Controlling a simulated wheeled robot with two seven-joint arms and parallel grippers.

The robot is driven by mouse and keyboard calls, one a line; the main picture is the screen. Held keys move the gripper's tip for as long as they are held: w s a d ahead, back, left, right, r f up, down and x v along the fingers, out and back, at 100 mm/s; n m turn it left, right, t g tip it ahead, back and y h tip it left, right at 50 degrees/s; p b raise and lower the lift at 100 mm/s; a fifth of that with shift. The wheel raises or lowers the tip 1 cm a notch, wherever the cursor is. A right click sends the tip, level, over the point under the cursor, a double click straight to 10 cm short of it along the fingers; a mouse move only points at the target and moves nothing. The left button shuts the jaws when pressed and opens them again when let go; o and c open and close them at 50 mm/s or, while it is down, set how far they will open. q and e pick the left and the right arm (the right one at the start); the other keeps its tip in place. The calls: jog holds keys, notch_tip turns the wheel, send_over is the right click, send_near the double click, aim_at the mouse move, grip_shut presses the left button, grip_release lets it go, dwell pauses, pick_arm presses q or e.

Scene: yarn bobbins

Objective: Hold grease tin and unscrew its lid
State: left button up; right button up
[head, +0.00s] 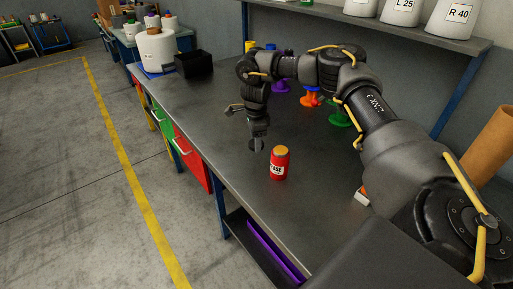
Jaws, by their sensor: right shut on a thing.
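The red grease tin (279,167) stands upright on the dark workbench, near its front edge, with part of a white label showing. Its orange-yellow lid (281,150) is on top. My right arm reaches in from the right and bends down behind the tin. My right gripper (258,144) is at the tin's left side, by its upper part, and is shut on it; the exact finger contact is hard to make out. My left gripper is not in view.
The dark workbench (215,108) is mostly clear left of the tin. A black bin (194,65) and a white drum stand at its far end. Purple, orange and green bobbins (340,117) stand behind my arm. Labelled white cones (454,18) sit on the shelf above.

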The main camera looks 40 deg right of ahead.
jog(key=shift+w+d+f, duration=0.35)
jog(key=shift+f, duration=0.25)
jog(key=shift+w+d+f, duration=0.15)
jog(key=shift+d+f, duration=0.05)
jog(key=shift+f, duration=0.1)
notch_tip(320, 180, down, 2)
jog(key=shift+f+p, duration=0.15)
jog(key=shift+p, duration=0.3)
jog(key=shift+f, duration=0.55)
jog(key=o, duration=1.1)
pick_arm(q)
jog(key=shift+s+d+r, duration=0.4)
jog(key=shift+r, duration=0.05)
pick_arm(e)
jog(key=shift+r, duration=0.15)
